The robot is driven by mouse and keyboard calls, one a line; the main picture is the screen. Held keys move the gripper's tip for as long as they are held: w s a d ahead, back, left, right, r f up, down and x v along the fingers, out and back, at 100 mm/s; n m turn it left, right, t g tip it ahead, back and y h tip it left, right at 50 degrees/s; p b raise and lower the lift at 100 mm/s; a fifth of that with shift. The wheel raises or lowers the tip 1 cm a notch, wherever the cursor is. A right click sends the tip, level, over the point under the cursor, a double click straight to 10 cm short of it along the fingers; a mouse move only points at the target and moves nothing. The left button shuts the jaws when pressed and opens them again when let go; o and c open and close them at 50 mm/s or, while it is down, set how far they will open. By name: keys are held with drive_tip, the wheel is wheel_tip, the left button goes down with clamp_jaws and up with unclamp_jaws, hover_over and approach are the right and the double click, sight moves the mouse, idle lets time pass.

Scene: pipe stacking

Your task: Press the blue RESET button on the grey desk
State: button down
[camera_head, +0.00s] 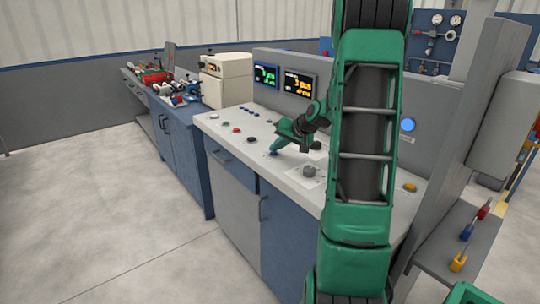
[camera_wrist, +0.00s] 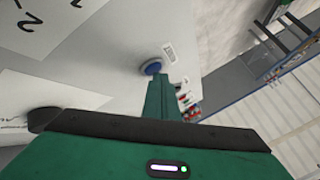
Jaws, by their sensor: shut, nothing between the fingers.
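The blue button (camera_head: 273,153) sits on the pale grey top of the desk (camera_head: 222,127), near its front edge. In the wrist view the blue button (camera_wrist: 152,66) is a round cap with a small printed label beside it. My green gripper (camera_head: 278,147) is shut and empty, pointing down at the button. In the wrist view its fingertips (camera_wrist: 161,78) overlap the button's near edge. I cannot tell whether they touch it or hover just above. The button's lettering is too small to read.
Other controls share the desk top: a red button (camera_head: 237,130), a grey knob (camera_head: 309,171) and an orange button (camera_head: 410,187). Two screens (camera_head: 297,83) stand on the panel behind. A beige box (camera_head: 223,80) stands to the left. The floor in front is clear.

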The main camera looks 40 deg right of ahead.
sight(276, 156)
drive_tip(key=shift+r, duration=0.8)
drive_tip(key=shift+r, duration=2.5)
drive_tip(key=s+a+f+g, duration=0.1)
drive_tip(key=s+a+g, duration=0.2)
drive_tip(key=s+a, duration=0.4)
drive_tip(key=s+a+f+n+g, duration=0.1)
drive_tip(key=s+a+g, duration=0.2)
drive_tip(key=s, duration=1.4)
drive_tip(key=s+a+f+n+g, duration=0.1)
drive_tip(key=s+a+g, duration=0.2)
drive_tip(key=s+a, duration=0.8)
drive_tip(key=shift+s+a+f, duration=0.25)
drive_tip(key=shift+s+a, duration=0.15)
drive_tip(key=shift+s, duration=0.2)
